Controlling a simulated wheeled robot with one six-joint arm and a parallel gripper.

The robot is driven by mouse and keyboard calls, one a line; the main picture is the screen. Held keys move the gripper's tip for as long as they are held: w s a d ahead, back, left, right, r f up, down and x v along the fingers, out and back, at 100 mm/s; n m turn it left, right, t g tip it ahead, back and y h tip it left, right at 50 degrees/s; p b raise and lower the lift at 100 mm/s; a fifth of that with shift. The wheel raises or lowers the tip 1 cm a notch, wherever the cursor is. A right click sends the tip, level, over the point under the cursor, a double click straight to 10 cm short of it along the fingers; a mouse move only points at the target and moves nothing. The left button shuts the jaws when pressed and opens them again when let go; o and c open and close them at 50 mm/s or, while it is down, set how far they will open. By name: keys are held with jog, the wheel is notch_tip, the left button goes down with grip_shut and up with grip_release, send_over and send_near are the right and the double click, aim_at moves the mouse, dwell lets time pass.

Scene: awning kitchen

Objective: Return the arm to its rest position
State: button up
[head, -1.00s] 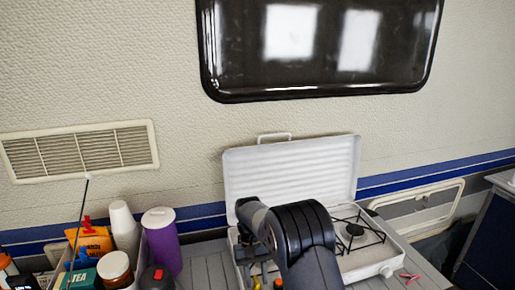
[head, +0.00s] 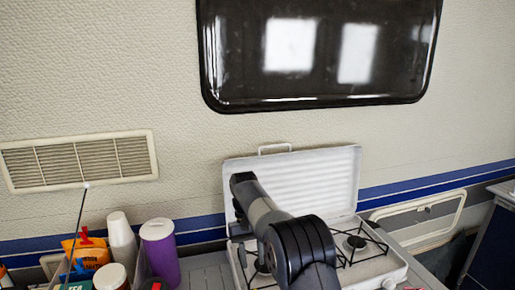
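My arm (head: 285,230) rises from the bottom edge in the head view, in front of the open camping stove (head: 375,270). Its black joint and grey link lead up to a dark end (head: 243,182) that overlaps the stove's raised white lid (head: 325,175). I cannot make out my gripper or its fingers. The arm hides part of the stove's left side.
At left, a box holds white cups (head: 122,240), an orange packet (head: 88,252) and a brown jar (head: 111,277), with a purple tumbler (head: 160,250) beside it. A dark window (head: 320,60) and a vent (head: 78,160) are on the wall.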

aim_at(256, 289)
jog(key=p+x, duration=0.1)
jog(key=x, duration=0.9)
jog(key=shift+s+d+f, duration=0.15)
jog(key=shift+s, duration=0.1)
jog(key=shift+w+m, duration=0.15)
jog(key=shift+m, duration=0.35)
jog(key=shift+m+y, duration=0.6)
jog(key=shift+m, duration=0.5)
jog(key=m+y, duration=0.2)
jog(key=m, duration=0.4)
jog(key=shift+p, duration=0.4)
jog(key=m, duration=0.2)
jog(key=m+t+y, duration=0.1)
jog(key=m, duration=0.1)
jog(key=shift+d+y, duration=0.1)
jog(key=shift+y, duration=0.2)
jog(key=m+t, duration=0.1)
jog(key=m, duration=0.3)
jog(key=shift+m+t+y, duration=0.4)
jog(key=shift+d+r, duration=0.2)
jog(key=shift+r, duration=0.4)
